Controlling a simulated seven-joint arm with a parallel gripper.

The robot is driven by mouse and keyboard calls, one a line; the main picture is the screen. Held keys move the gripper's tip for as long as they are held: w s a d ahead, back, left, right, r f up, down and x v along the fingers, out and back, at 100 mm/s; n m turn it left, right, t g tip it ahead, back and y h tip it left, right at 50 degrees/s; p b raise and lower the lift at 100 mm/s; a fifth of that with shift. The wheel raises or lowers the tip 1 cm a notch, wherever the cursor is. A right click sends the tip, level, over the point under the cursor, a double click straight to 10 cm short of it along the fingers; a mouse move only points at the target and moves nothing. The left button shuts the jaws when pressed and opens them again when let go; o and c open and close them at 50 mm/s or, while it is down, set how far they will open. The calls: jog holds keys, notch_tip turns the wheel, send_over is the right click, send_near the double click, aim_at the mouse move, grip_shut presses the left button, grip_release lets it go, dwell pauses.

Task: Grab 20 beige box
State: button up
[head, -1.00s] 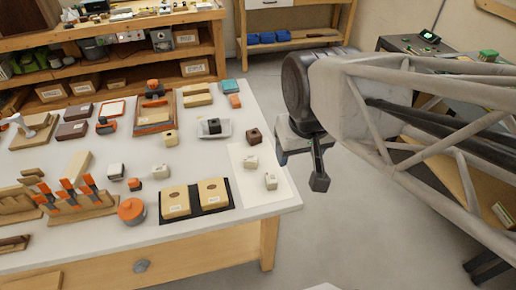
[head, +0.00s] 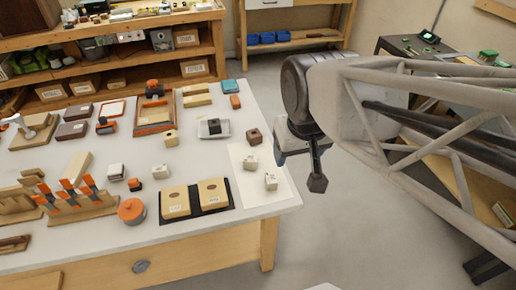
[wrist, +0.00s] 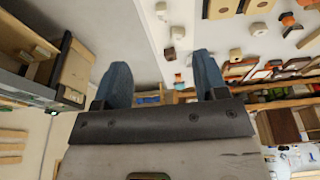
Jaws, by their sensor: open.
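Several small beige boxes are in the head view. Two sit on a white sheet at the table's right end, one box (head: 251,163) behind the other box (head: 271,181). Another beige box (head: 170,138) stands near the table's middle, and a pale one (head: 160,171) is nearer the front. Which one the task names I cannot tell. My gripper (head: 300,170) is open and empty, off the table's right edge and apart from every box. In the wrist view its two fingers (wrist: 162,78) are spread wide with nothing between them.
Two larger beige blocks (head: 175,202) with round marks lie on a black tray at the table's front. A dark brown cube (head: 254,136) and a grey dish (head: 213,129) with a black block are behind the sheet. Open floor (head: 350,220) lies right of the table.

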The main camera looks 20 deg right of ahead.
jog(key=w+f+t, duration=0.3)
jog(key=w+f, duration=0.4)
jog(key=f, duration=0.2)
jog(key=t+h, duration=0.1)
jog(key=t, duration=0.6)
send_near(273, 184)
jog(key=w, duration=0.3)
jog(key=shift+f+m, duration=0.4)
jog(key=shift+s+d+f+t, duration=0.1)
jog(key=shift+s+f+t, duration=0.15)
jog(key=shift+f+t, duration=0.2)
jog(key=shift+w, duration=0.15)
jog(key=shift+x, duration=1.15)
jog(key=shift+x, duration=2.6)
